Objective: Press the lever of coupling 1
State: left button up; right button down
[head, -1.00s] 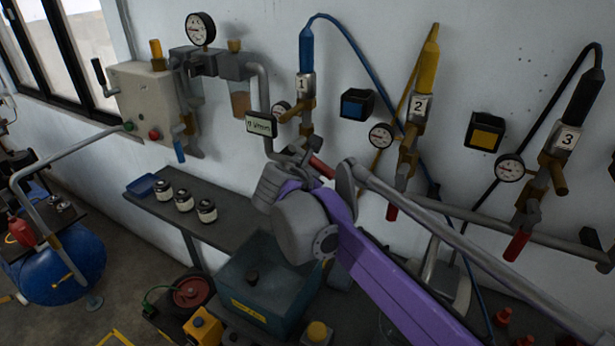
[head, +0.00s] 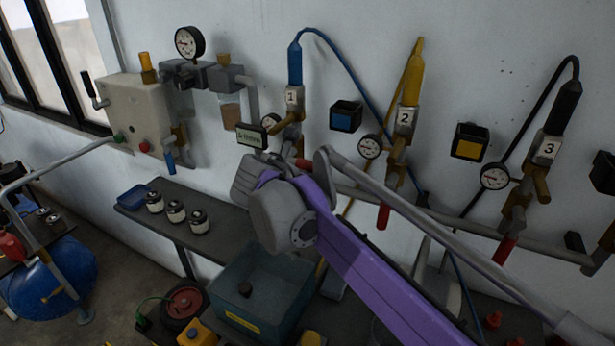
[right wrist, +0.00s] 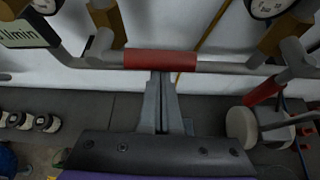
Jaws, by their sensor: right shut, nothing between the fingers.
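Coupling 1 (head: 292,97) hangs on the wall pipe, with a number 1 plate and a blue hose on top. Its red lever (right wrist: 160,60) lies level across the upper middle of the right wrist view. In the head view only a small red part of the lever (head: 302,163) shows above my right arm. My right gripper (right wrist: 161,80) is shut and empty, its fingertips right at the lower edge of the lever's middle. I cannot tell whether they touch it. In the head view the fingers are mostly hidden behind my purple arm. My left gripper is not in view.
Coupling 2 (head: 405,116) and coupling 3 (head: 546,148) hang to the right, with red levers below. A flow display (head: 251,136) and small gauge (head: 271,122) sit close beside coupling 1. A shelf (head: 222,225) and teal bin (head: 262,285) are below.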

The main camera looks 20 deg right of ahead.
notch_tip(320, 180, down, 5)
jog(key=b, duration=0.2)
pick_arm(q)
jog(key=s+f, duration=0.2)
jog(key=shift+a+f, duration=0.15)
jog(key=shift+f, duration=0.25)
pick_arm(e)
jog(key=v, duration=1.1)
jog(key=shift+w+r, duration=0.25)
jog(key=shift+r, duration=0.1)
jog(key=shift+a, duration=0.15)
